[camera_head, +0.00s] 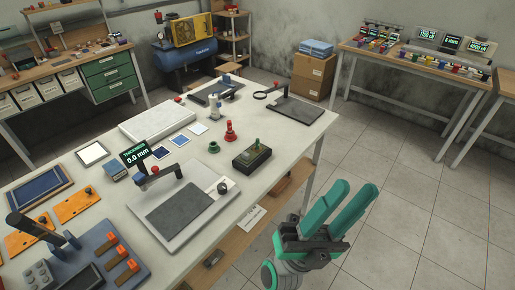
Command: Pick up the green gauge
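My gripper (355,189), with teal fingers, is at the lower right, in front of and to the right of the white table (285,165). Its two fingers are apart with nothing between them. A small green piece (257,143) stands upright on a dark box (250,157) near the table's right edge. A short dark green round piece (213,147) stands left of it. Which of these is the green gauge I cannot tell. My gripper is well clear of both.
A red stepped piece (231,132) stands close to the green ones. A flat grey device with a handle (182,205) and a dark plate with a post (295,111) are also on the table. The right bench (400,60) holds several small coloured pieces and displays. Floor is clear at right.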

